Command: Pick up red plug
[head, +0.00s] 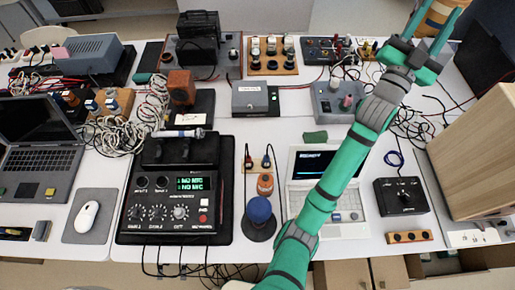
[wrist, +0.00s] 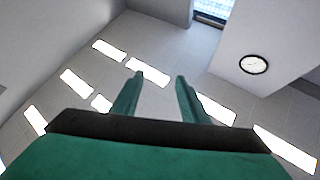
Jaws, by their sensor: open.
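My gripper (head: 443,10) is raised at the top right of the head view, fingers apart and pointing up and away. The wrist view shows the open fingers of my gripper (wrist: 159,78) with nothing between them, against the ceiling. I cannot clearly single out the red plug. Small red parts (head: 338,43) show among dark ones on a black box at the back of the table, left of my gripper. A reddish knob or plug (head: 348,101) stands on a grey box (head: 325,106) nearer the middle. Both are too small to identify surely.
A black control box (head: 170,225), a blue-topped round object (head: 259,211) and a white laptop (head: 345,223) crowd the front. Loose cables lie around the grey box. A black knob box (head: 401,196) and a wooden cabinet (head: 485,150) stand on the right.

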